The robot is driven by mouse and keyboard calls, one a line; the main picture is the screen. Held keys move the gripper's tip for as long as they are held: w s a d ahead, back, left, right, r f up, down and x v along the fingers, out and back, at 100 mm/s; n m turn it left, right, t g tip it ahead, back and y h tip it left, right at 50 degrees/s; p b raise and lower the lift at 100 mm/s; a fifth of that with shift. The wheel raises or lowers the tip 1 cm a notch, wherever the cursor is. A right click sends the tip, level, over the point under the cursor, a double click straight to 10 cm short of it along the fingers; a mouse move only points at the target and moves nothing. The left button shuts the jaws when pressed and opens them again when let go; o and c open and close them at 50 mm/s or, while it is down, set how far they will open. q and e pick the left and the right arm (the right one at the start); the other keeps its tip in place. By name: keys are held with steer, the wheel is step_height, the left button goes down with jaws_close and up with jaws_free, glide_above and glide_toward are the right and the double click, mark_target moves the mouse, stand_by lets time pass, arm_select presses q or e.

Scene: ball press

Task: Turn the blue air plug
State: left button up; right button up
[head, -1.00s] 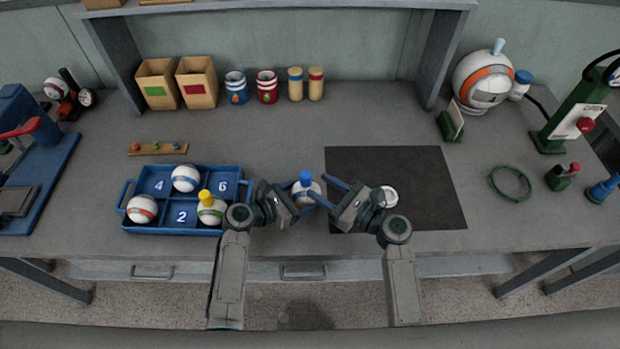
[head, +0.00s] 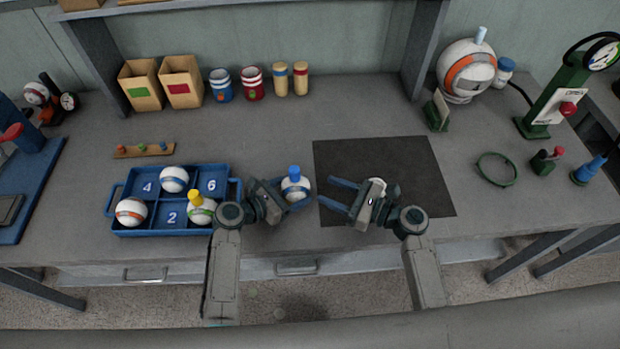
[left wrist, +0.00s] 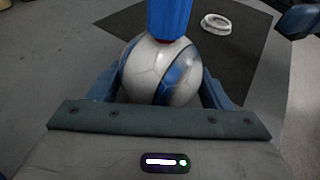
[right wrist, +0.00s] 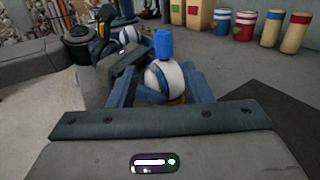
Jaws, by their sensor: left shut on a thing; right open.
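The blue air plug (head: 294,170) stands upright on top of a white ball with blue bands (head: 296,187). My left gripper (head: 291,197) is shut around that ball, one finger on each side, near the dark mat's left edge. In the left wrist view the plug (left wrist: 170,18) rises from the ball (left wrist: 160,75), with a thin red ring at its base. My right gripper (head: 337,193) is open and empty, to the right of the ball with its fingers pointing at it. In the right wrist view the plug (right wrist: 163,45) and ball (right wrist: 165,78) show beyond the open fingers.
A blue tray (head: 150,232) at left holds several balls, one with a yellow plug (head: 196,196). The dark mat (head: 410,165) carries a white ring (head: 377,184) close to my right gripper. A green ring (head: 496,170) lies farther right. Bins and jars stand at the back.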

mark_target(294, 172)
steer(key=w+d+n+g+y, duration=0.2)
steer(key=w+n+g, duration=0.2)
steer(key=w+g, duration=0.15)
steer(key=shift+g, duration=0.45)
steer(key=a, duration=1.1)
steer(key=shift+w+a+r, duration=0.1)
steer(key=shift+w+r, duration=0.2)
steer(key=shift+w, duration=0.05)
steer(key=c, duration=1)
